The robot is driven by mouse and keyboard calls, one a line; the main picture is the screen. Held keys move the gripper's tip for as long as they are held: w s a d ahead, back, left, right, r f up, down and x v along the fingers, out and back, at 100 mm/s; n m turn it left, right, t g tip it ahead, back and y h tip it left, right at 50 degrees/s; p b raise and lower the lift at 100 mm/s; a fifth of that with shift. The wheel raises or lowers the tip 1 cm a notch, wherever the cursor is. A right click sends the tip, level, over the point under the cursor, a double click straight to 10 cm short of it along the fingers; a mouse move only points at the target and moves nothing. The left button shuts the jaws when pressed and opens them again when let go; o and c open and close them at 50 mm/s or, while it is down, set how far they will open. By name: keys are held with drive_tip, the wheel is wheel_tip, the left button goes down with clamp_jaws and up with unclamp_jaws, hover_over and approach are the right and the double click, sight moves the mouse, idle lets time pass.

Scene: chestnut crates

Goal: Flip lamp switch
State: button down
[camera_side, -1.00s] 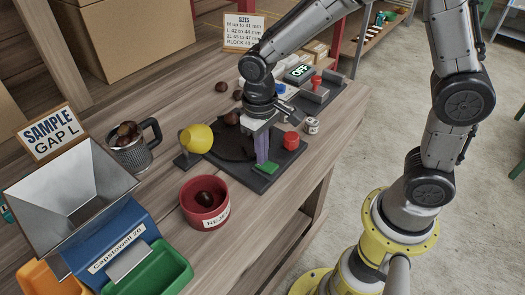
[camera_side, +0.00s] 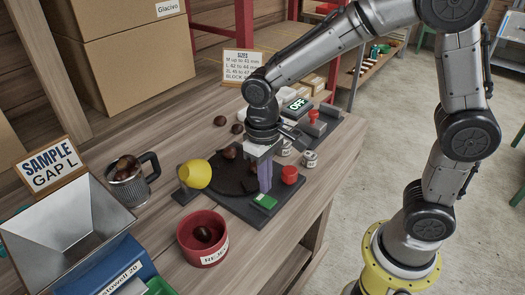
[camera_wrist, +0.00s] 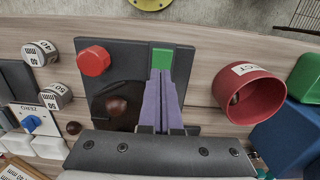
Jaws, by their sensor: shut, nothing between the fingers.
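The lamp (camera_side: 195,174) has a yellow shade and stands at the left of a dark base plate (camera_side: 240,208). A green rocker (camera_side: 265,201), apparently the lamp switch, sits at the plate's front corner; it also shows in the wrist view (camera_wrist: 162,57). My gripper (camera_side: 265,189) points down with its purple fingers shut and empty, just behind the green rocker. In the wrist view the fingertips (camera_wrist: 161,74) reach the rocker's near edge; I cannot tell whether they touch it. No glow shows clearly at the lamp.
A red knob (camera_side: 289,175) stands right of my fingers on the plate. The red reject cup (camera_side: 202,240) with a chestnut is at front left.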

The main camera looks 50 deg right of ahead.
sight(261, 197)
wheel_tip(261, 197, up, 11)
drive_tip(key=w, duration=0.1)
drive_tip(key=shift+r, duration=0.2)
drive_tip(key=shift+w, duration=0.1)
